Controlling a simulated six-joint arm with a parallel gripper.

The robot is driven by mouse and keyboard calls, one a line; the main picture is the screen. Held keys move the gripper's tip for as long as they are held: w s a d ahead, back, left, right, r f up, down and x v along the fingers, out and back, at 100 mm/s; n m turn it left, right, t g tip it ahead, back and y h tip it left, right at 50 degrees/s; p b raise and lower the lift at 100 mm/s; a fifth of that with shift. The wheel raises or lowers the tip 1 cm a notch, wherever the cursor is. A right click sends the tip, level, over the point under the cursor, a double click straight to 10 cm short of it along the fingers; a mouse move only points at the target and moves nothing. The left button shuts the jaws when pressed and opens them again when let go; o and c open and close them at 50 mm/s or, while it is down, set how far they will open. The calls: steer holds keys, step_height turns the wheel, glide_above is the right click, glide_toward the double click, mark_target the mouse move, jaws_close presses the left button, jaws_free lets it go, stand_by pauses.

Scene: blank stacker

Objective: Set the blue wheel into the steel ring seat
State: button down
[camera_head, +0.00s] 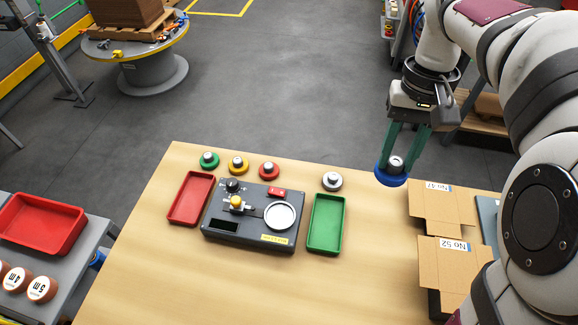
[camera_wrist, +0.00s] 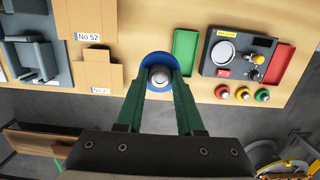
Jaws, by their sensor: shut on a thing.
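The blue wheel (camera_head: 391,174) has a grey hub and is held in the air by my gripper (camera_head: 397,160), above the table's back right edge. My gripper's green fingers are shut on its hub, as the wrist view also shows with the blue wheel (camera_wrist: 146,82) between the fingertips (camera_wrist: 160,76). The steel ring seat (camera_head: 280,216) is a pale disc with a bright rim on the dark device (camera_head: 240,230), left of and nearer than the wheel. In the wrist view the ring seat (camera_wrist: 223,53) looks empty.
A green tray (camera_head: 326,224) and a red tray (camera_head: 191,199) flank the device. Cardboard boxes (camera_head: 440,205) are at the right. The front table area is clear.

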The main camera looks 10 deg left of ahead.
stand_by(0.4)
steer(key=a+f+n, duration=0.4)
steer(key=a+f, duration=0.2)
steer(key=a+f+n, duration=0.5)
steer(key=a+f, duration=0.2)
steer(key=s+a+f+n+h, duration=0.1)
steer(key=a+f+n, duration=0.3)
steer(key=a+f, duration=0.3)
steer(key=shift+f+n+t, duration=0.15)
steer(key=shift+n+t, duration=0.25)
steer(key=shift+w+f, duration=0.1)
steer(key=shift+f, duration=0.2)
steer(key=shift+f, duration=0.3)
steer(key=c, duration=0.5)
jaws_free()
steer(key=shift+c, duration=0.2)
